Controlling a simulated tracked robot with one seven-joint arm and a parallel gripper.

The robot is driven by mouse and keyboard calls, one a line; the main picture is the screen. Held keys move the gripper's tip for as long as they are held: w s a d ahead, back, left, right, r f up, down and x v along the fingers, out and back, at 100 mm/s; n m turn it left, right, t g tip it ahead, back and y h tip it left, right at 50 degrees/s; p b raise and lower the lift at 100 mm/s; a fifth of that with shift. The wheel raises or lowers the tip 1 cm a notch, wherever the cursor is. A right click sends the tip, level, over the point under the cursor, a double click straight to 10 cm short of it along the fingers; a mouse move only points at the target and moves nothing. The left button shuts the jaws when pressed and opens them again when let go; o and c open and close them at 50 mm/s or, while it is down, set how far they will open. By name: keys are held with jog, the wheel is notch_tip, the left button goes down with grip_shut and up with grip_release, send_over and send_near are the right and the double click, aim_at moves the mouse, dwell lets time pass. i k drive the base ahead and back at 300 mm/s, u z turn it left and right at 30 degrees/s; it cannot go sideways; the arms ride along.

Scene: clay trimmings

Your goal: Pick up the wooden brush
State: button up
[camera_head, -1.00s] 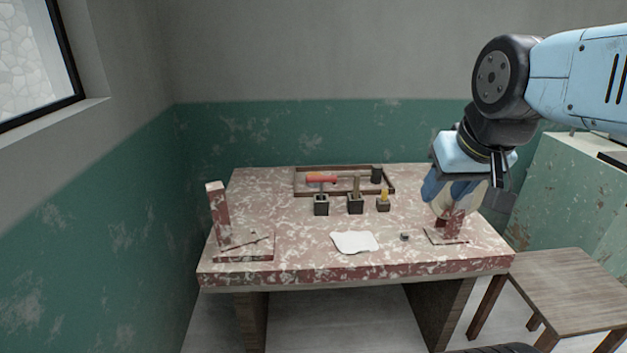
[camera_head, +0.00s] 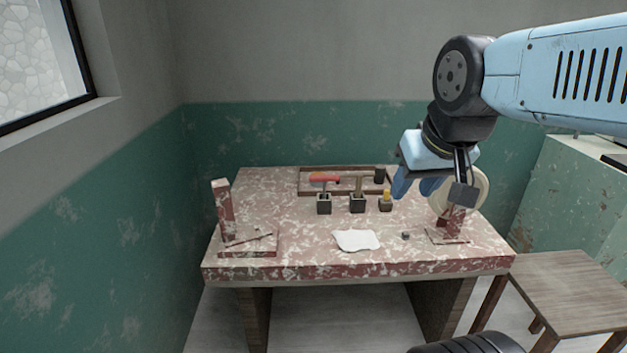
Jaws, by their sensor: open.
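A brown wooden-looking piece (camera_head: 358,185) stands upright in the middle of three small dark holders (camera_head: 357,204) towards the back of the table. It may be the wooden brush, but it is too small to make out bristles. My gripper (camera_head: 416,187) is above the right part of the table, to the right of this piece and apart from it in the picture. Its blue fingers are apart, with nothing seen between them. They point down and hide a little of the table's back right edge.
The left holder (camera_head: 324,204) and right holder (camera_head: 385,206), with a yellow piece, flank it. A tray (camera_head: 303,190) with a red-handled tool lies behind. A white sheet (camera_head: 345,240), a left stand (camera_head: 223,208) and a pale disc (camera_head: 470,196) are near. A stool (camera_head: 570,285) is at right.

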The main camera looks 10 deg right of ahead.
aim_at(359, 178)
jog(key=u, duration=0.05)
jog(key=k, duration=0.4)
jog(key=z, duration=0.25)
jog(key=i, duration=1.5)
jog(key=u, duration=0.5)
